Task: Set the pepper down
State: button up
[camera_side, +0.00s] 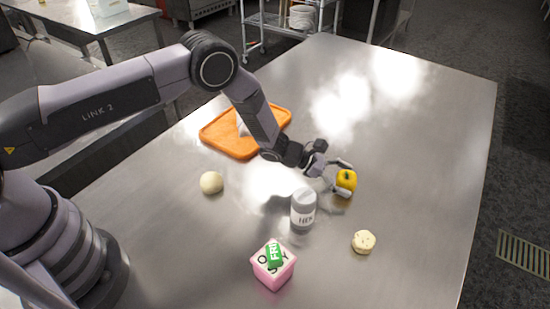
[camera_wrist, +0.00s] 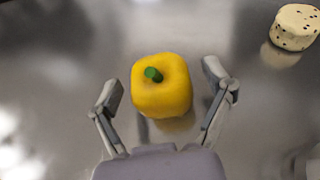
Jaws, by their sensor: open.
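The yellow pepper (camera_side: 346,180) with a green stem is at the right of the steel table in the side view. In the wrist view the pepper (camera_wrist: 162,86) is upright, stem facing the camera, with its reflection on the metal just below it. My gripper (camera_side: 343,178) is open around the pepper. In the wrist view the two fingers of my gripper (camera_wrist: 165,92) stand to the left and right of it, with a clear gap on each side. Whether the pepper's base touches the table is hard to tell.
A grey labelled shaker (camera_side: 303,211) stands close to my gripper. A speckled cream-coloured round (camera_side: 363,242), a pink box (camera_side: 272,268) with a green item (camera_side: 274,254) and a pale ball (camera_side: 211,182) are nearby. An orange board (camera_side: 225,143) lies behind. The table's far right is clear.

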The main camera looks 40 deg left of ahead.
jog(key=shift+r, duration=0.15)
jog(key=v, duration=1.1)
jog(key=shift+a, duration=0.2)
jog(key=s+a+r+m+g+y, duration=0.15)
jog(key=s+r+m, duration=0.25)
jog(key=r, duration=0.5)
jog(key=s+a+r+m+g, duration=0.2)
jog(key=s+r+m, duration=0.2)
jog(key=r, duration=0.4)
jog(key=s+a+r+m+g, duration=0.1)
jog(key=s+r+m, duration=0.35)
jog(key=r, duration=0.45)
jog(key=s+a+r+m+t+y, duration=0.2)
jog(key=s+a+r+m+y, duration=0.2)
jog(key=s+a, duration=0.5)
jog(key=s+a+r+m+t+y, duration=0.3)
jog(key=s+a+m+y, duration=0.3)
jog(key=s+a, duration=0.3)
jog(key=s+r+y, duration=0.1)
jog(key=s, duration=0.2)
jog(key=shift+s+a+r, duration=0.2)
jog(key=shift+a+r, duration=0.15)
jog(key=shift+r, duration=0.05)
